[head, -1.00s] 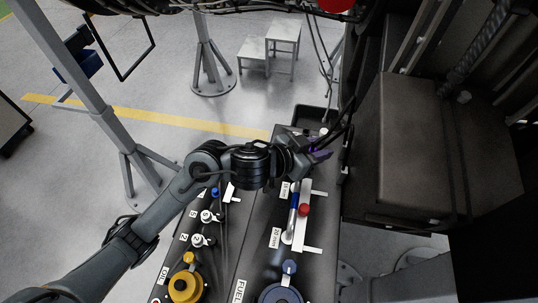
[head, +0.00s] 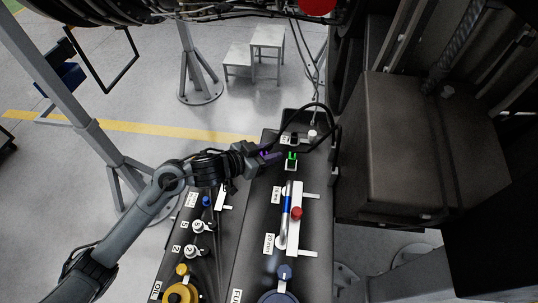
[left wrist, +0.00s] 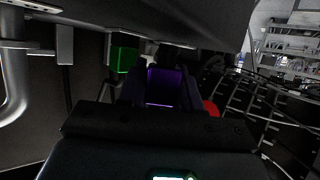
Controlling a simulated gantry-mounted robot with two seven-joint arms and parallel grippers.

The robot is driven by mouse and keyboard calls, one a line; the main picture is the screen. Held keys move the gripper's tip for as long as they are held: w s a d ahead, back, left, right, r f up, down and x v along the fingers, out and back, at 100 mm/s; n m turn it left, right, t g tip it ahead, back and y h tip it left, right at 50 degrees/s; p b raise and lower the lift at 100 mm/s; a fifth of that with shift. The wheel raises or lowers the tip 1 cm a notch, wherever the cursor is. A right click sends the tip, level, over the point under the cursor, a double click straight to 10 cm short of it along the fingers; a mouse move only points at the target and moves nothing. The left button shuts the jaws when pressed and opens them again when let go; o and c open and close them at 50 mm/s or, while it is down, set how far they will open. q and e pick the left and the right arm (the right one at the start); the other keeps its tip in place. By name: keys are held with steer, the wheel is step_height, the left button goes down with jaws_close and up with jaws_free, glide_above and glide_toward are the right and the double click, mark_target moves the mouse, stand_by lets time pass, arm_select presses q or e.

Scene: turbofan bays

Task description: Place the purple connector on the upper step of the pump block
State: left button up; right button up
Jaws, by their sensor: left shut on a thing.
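My left gripper (head: 268,153) is shut on the purple connector (head: 264,148), over the far end of the dark bench. The purple connector (left wrist: 162,86) also shows in the left wrist view, between the fingers, with its front edge lit. A black cable (head: 322,106) loops beside the gripper. A green connector (head: 292,156) stands in a white holder just right of the gripper; a green part (left wrist: 124,60) shows in the left wrist view. A large dark block (head: 430,135) stands at the right; I cannot tell whether it is the pump block. My right gripper is not in view.
The bench carries a blue-banded tool (head: 287,205), a red knob (head: 296,213), a blue cap (head: 285,272) and a yellow cap (head: 181,292). A grey step stool (head: 266,42) and a stand (head: 198,85) are on the floor behind.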

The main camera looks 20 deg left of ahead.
arm_select(q)
steer(key=shift+f, duration=0.65)
steer(key=shift+f, duration=0.1)
steer(key=o, duration=1)
steer(key=v, duration=1.2)
